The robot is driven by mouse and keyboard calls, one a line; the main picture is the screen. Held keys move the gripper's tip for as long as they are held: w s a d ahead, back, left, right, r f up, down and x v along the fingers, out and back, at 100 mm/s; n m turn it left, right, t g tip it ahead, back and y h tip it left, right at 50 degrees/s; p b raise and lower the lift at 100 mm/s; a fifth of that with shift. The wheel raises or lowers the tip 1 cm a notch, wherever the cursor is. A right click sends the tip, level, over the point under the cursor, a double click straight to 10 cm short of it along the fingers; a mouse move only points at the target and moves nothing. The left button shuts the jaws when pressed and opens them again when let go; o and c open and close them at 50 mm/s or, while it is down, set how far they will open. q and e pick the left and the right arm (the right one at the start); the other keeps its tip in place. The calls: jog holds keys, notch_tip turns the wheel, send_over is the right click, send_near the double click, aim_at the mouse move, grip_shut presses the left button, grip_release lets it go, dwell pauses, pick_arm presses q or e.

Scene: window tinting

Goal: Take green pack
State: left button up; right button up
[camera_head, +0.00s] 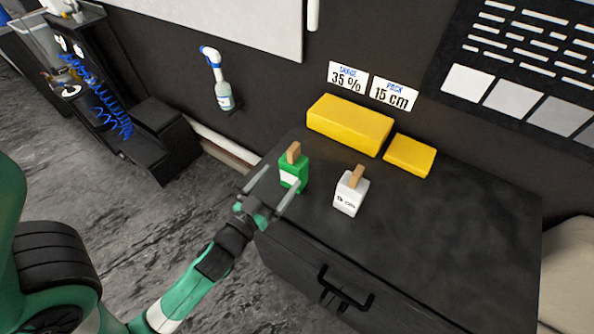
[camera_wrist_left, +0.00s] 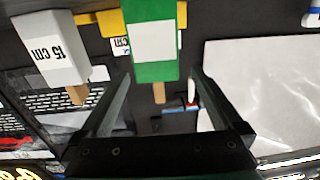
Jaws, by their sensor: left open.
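The green pack (camera_head: 293,172) stands upright near the left end of the dark cabinet top. It has a white label and a wooden piece sticking out of its top. My left gripper (camera_head: 272,190) is open, with its fingers just in front of the green pack in the head view. In the left wrist view the green pack (camera_wrist_left: 153,40) appears upside down, ahead of and between the two open fingers (camera_wrist_left: 155,100). I cannot tell whether the fingers touch it. My right gripper is not in view.
A white pack (camera_head: 350,194) marked in cm stands to the right of the green one; it also shows in the left wrist view (camera_wrist_left: 52,48). Two yellow blocks (camera_head: 349,124) (camera_head: 410,155) lie behind. The cabinet's right part is clear.

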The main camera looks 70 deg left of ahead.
aim_at(287, 170)
pick_arm(q)
jog(key=x, duration=0.4)
jog(key=shift+w+a+r+p, duration=0.1)
jog(key=shift+w+a+p, duration=0.1)
jog(key=shift+w+p, duration=0.15)
jog(key=x, duration=0.5)
jog(key=shift+w+r, duration=0.1)
jog(key=shift+w, duration=0.1)
jog(key=shift+d, duration=0.1)
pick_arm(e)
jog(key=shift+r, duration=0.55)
pick_arm(q)
jog(key=shift+c, duration=0.2)
